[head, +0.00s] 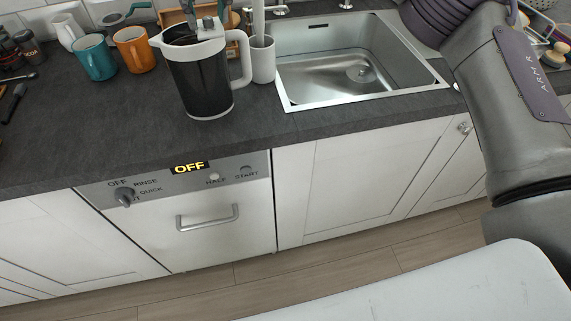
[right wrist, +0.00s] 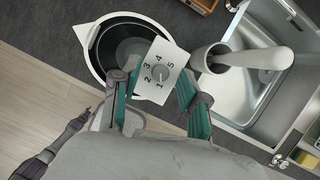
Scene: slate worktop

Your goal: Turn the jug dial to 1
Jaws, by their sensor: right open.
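The jug (head: 198,80) stands on the dark worktop, left of the sink. It has a dark body, a white lid and a white handle on its right. On its top is a pale square plate with a round grey dial (right wrist: 160,73), ringed by the numbers 1 to 5. I cannot tell which number the dial points at. My right gripper (right wrist: 158,76) is open, with its teal-sided fingers on either side of the dial. In the head view its fingers (head: 207,14) show at the top edge over the jug. My left gripper is not in view.
A white cup (head: 262,62) with a white upright thing in it stands close to the jug's handle. Orange (head: 134,50) and teal (head: 96,58) mugs stand on the left. The sink (head: 350,65) is on the right. A dishwasher front (head: 180,215) is below.

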